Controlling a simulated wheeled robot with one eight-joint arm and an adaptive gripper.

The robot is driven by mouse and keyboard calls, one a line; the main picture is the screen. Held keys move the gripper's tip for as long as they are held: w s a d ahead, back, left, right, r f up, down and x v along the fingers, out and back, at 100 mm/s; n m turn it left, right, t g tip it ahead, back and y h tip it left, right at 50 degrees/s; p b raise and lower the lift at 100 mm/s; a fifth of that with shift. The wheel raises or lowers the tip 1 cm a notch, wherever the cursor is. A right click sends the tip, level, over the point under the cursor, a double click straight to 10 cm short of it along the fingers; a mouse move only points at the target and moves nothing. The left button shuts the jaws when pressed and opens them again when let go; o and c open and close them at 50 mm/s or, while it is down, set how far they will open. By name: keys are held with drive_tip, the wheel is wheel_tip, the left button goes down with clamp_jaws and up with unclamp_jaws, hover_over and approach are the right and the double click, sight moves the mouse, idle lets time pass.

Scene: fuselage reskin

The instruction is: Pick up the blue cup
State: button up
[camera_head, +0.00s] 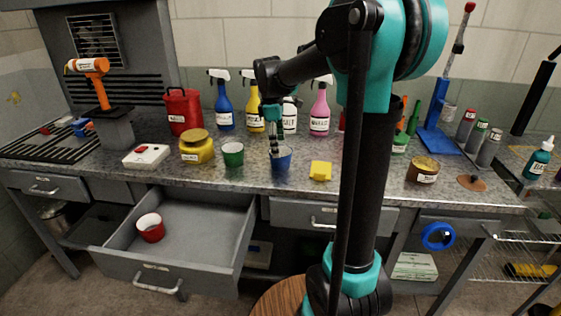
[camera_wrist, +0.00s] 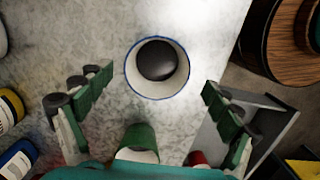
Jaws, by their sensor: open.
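The blue cup (camera_head: 283,164) stands upright near the front edge of the metal bench. In the wrist view I look down into the blue cup (camera_wrist: 157,92), with its thin blue rim and pale inner wall. A dark round shape (camera_wrist: 158,60) shows inside it; I cannot tell whether it is an object or the cup's floor. My gripper (camera_head: 275,151) is at the cup in the head view and hides part of its rim. In the wrist view my gripper (camera_wrist: 158,79) is open, its green-padded fingers wide apart on either side, with nothing between the pads.
A green cup (camera_head: 233,154) stands left of the blue cup, and a yellow block (camera_head: 320,171) lies right. A yellow jar (camera_head: 197,147) and several spray bottles stand behind and left. Below, an open drawer (camera_head: 200,247) juts out, holding a red cup (camera_head: 150,228).

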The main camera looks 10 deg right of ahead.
sight(281, 154)
drive_tip(key=f, duration=0.4)
drive_tip(key=shift+d+f, duration=0.2)
drive_tip(key=shift+d, duration=0.15)
drive_tip(key=c, duration=1.3)
drive_tip(key=shift+r, duration=0.1)
drive_tip(key=shift+c, duration=0.2)
